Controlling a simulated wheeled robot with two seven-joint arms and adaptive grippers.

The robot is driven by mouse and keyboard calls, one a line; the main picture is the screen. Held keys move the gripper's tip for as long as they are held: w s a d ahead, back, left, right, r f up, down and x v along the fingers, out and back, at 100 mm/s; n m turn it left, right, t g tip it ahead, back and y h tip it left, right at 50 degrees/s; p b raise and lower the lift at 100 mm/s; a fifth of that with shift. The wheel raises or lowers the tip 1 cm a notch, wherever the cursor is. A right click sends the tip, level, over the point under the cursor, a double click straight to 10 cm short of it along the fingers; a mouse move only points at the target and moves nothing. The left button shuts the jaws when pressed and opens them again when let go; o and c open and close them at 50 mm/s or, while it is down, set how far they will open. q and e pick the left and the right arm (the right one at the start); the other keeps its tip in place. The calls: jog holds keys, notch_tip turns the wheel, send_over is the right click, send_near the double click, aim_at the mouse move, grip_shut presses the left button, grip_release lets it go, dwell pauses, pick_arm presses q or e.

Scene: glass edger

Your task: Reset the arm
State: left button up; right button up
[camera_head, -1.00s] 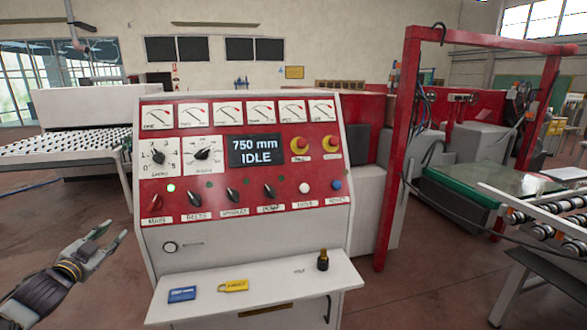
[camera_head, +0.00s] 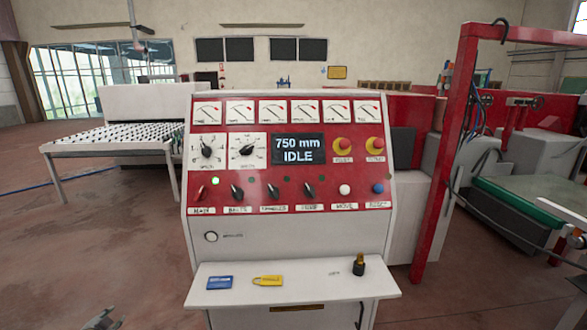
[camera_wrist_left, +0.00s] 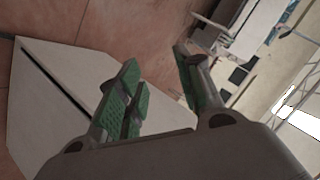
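My left gripper (camera_wrist_left: 160,90) shows in the left wrist view with its green-padded fingers spread apart and nothing between them. In the head view only a blurred tip of the left gripper (camera_head: 103,320) shows at the bottom left edge, apart from and left of the control console (camera_head: 290,245). The console's display (camera_head: 297,150) reads 750 mm IDLE. My right gripper is in neither view.
The console's shelf (camera_head: 330,287) holds a blue card (camera_head: 219,282), a yellow padlock-like tag (camera_head: 267,281) and a dark knob with a brass top (camera_head: 359,264). A roller table (camera_head: 100,138) stands behind left. A red frame (camera_head: 447,150) stands right. Floor at left is clear.

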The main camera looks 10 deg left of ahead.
pick_arm(q)
jog(key=s+d+f+n+g, duration=0.1)
jog(key=s+d+f+g, duration=0.2)
jog(key=s+f, duration=0.95)
jog(key=s+d+f+g, duration=0.25)
jog(key=s+f, duration=0.65)
jog(key=f, duration=0.6)
jog(key=s+d+f+g+h+b, duration=0.2)
jog(key=s+d+f+g, duration=0.1)
jog(key=s+d+f, duration=1.05)
jog(key=s+d+f+h+b, duration=0.1)
jog(key=s+d+f, duration=0.2)
jog(key=d, duration=1.1)
jog(key=s+d+f+n+g+h, duration=0.1)
jog(key=s+d+f, duration=0.3)
jog(key=d, duration=1)
jog(key=shift+s+h+b, duration=0.4)
jog(key=shift+s+h, duration=0.4)
jog(key=shift+s, duration=0.1)
